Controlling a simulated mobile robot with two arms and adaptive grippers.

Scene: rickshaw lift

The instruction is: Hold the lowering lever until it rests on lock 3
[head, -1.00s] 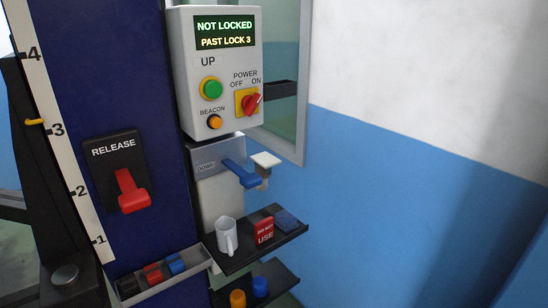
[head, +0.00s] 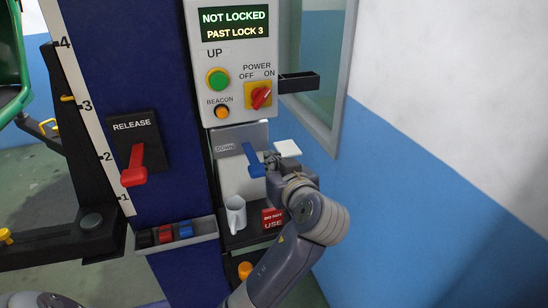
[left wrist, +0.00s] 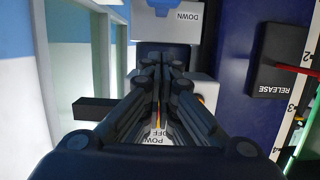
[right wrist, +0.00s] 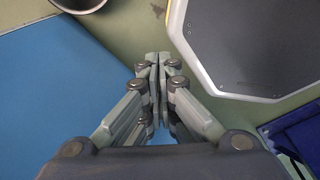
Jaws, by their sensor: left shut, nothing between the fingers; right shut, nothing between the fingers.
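The blue lowering lever (head: 251,160) sticks out below the plate marked DOWN (head: 240,140), under the control box. My left gripper (head: 272,160) is shut and empty beside the lever's outer end; I cannot tell whether they touch. The display (head: 234,23) reads NOT LOCKED, PAST LOCK 3. The yellow pointer (head: 68,98) sits slightly above mark 3 on the scale. My right gripper (right wrist: 158,60) is shut and empty, above the floor.
A red release lever (head: 134,170) is on the blue column at left. The control box (head: 232,75) is above my left gripper, with a wall at right.

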